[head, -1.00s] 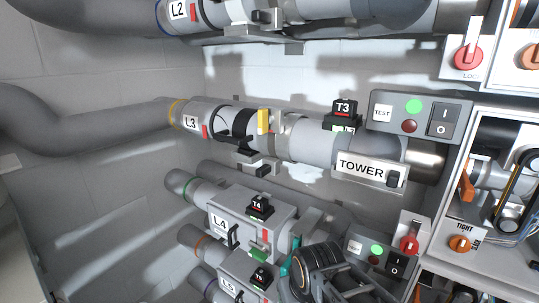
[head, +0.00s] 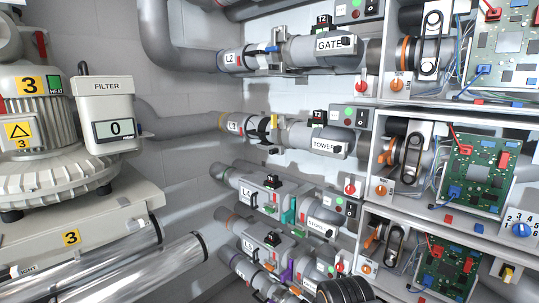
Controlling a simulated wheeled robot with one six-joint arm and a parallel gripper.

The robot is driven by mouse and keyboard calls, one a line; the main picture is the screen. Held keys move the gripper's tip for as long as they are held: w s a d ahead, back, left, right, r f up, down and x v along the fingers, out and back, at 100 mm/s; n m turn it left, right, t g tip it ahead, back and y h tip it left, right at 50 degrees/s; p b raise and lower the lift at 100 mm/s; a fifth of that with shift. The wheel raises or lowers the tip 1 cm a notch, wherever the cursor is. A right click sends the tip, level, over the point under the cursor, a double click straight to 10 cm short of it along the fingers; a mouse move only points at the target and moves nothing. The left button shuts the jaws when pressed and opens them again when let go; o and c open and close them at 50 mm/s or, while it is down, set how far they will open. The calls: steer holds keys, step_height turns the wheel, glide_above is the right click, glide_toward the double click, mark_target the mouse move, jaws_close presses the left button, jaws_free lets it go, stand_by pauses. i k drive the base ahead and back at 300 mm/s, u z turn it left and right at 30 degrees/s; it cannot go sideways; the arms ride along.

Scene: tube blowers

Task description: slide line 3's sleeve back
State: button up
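Line 3 (head: 233,127) is the middle grey pipe, with a yellow ring at its left end and an L3 label. On it sit a collar with a black curved handle (head: 263,128) and a yellow tab (head: 274,121). To the right is a grey pipe with the TOWER plate (head: 325,146) and a black T3 tag (head: 318,117). I cannot tell from this distance whether the collar is the sleeve or how far along the pipe it sits. A black ribbed part, probably my gripper (head: 344,291), is cut off at the bottom edge, well below line 3. Its fingers cannot be made out.
The L2 pipe (head: 232,60) runs above, and the L4 unit (head: 249,194) and another line sit below. A switch panel (head: 356,117) stands right of T3. Open boxes with circuit boards (head: 478,165) fill the right. A blower (head: 35,120) and filter box (head: 106,110) stand left.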

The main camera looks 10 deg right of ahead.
mark_target(280, 136)
steer(key=u, duration=0.55)
steer(key=i, duration=0.6)
steer(key=u, duration=0.45)
